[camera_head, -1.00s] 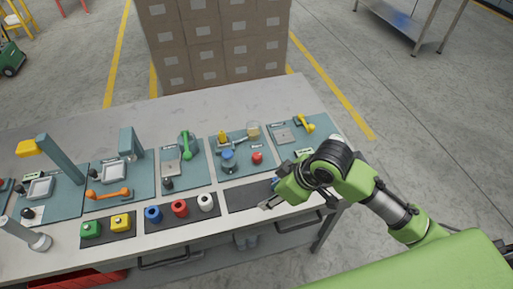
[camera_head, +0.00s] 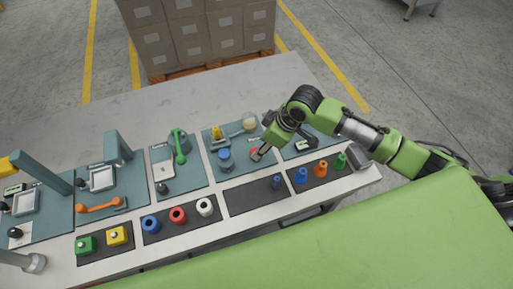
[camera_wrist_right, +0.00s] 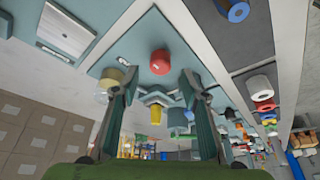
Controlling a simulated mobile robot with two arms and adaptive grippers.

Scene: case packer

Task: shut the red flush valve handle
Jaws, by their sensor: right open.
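The red flush valve handle (camera_head: 253,151) is a small red knob on a teal panel (camera_head: 216,174), partly hidden by my right gripper in the head view. In the right wrist view the red handle (camera_wrist_right: 160,62) stands just beyond the fingertips, centred between them. My right gripper (camera_head: 259,156) points down at it; in the wrist view its two fingers (camera_wrist_right: 158,82) are spread and nothing is between them. I cannot tell whether a fingertip touches the handle.
The same panel carries a blue knob (camera_head: 225,156), a yellow part (camera_head: 216,133) and a pale round part (camera_head: 249,121). A green lever (camera_head: 180,147) stands on the panel to the left. Loose blue, orange and green pieces (camera_head: 320,169) stand at the front right.

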